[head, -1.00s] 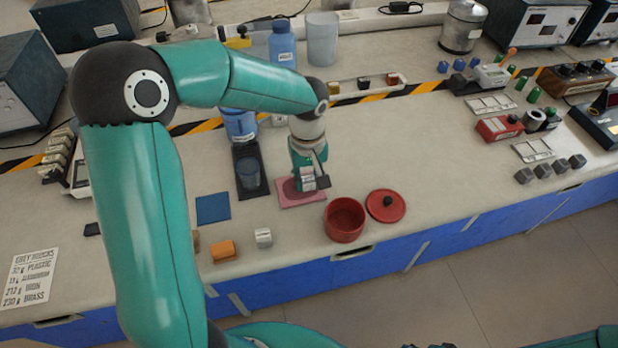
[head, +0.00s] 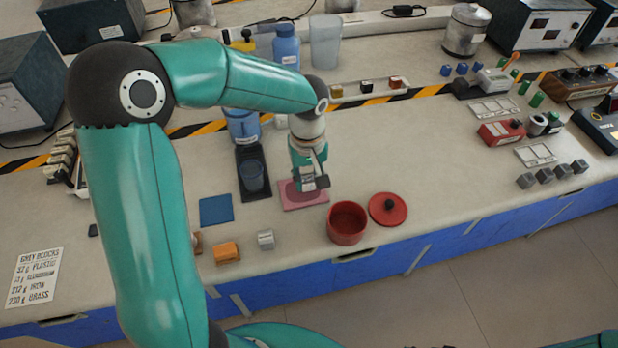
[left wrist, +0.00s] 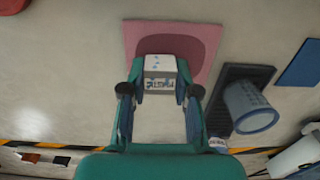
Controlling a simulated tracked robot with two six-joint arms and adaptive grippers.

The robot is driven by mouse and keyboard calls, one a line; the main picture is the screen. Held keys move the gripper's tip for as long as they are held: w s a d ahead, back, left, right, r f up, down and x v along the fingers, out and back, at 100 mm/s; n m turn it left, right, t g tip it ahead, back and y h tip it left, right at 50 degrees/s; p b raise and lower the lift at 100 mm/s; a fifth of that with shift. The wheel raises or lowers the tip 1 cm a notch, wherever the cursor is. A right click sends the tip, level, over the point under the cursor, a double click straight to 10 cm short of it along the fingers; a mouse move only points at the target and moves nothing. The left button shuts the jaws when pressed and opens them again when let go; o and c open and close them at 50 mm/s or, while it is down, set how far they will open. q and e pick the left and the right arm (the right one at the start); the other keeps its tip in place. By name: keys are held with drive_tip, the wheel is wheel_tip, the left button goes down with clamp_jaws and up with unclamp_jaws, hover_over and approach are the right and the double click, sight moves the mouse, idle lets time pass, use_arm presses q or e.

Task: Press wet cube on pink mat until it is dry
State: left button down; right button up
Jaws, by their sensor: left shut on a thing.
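My left gripper (head: 308,182) is shut on a pale grey cube (left wrist: 160,68) with a plastic label and several blue drop marks on its face. The cube also shows between the fingers in the head view (head: 307,173). The gripper points down over the pink mat (head: 288,203), which lies flat near the bench's front. A dark damp patch (left wrist: 178,44) shows on the mat beside and partly behind the cube. The cube seems a little above the mat; its underside is hidden. My right gripper is not recognisable in either view.
A dark tray (head: 248,160) with a blue-tinted cup (head: 252,176) stands left of the mat. A blue mat (head: 216,209), an orange block (head: 228,253) and a grey block (head: 265,240) lie nearer left. A red pot (head: 347,238) and its lid (head: 388,209) stand front right.

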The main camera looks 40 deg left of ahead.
sight(311, 178)
use_arm(q)
drive_tip(key=shift+f+b, duration=0.75)
idle(1.4)
drive_tip(key=shift+r, duration=0.15)
drive_tip(key=shift+w+d+r+p, duration=0.2)
drive_tip(key=shift+d+r+p, duration=0.05)
drive_tip(key=shift+r+p, duration=0.35)
drive_tip(key=shift+r+p, duration=1.75)
drive_tip(key=shift+r, duration=0.75)
